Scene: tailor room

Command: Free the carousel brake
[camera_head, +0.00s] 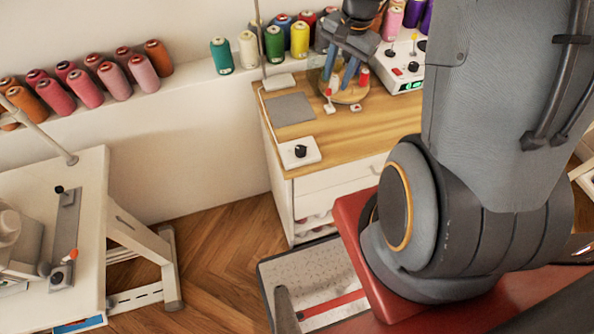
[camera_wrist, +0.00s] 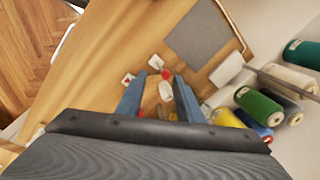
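The carousel, a round wooden disc (camera_head: 350,98), sits on the wooden-topped cabinet, partly hidden by my gripper (camera_head: 337,82). Small white parts, one with a red top (camera_head: 329,106), stand at its front edge; a red piece (camera_head: 364,77) stands on its right. I cannot tell which part is the brake. My gripper points down over the disc, its two blue fingers apart. In the wrist view the fingers (camera_wrist: 160,84) are spread, with a white part (camera_wrist: 166,91) and a red one (camera_wrist: 167,75) showing between them. I see no contact.
A grey mat (camera_head: 290,109) and a white box with a black knob (camera_head: 300,151) lie left on the cabinet top (camera_head: 340,135). A thin stand (camera_head: 262,45) rises behind. A white control box (camera_head: 405,70) stands right. Thread cones (camera_head: 222,56) line the back ledge.

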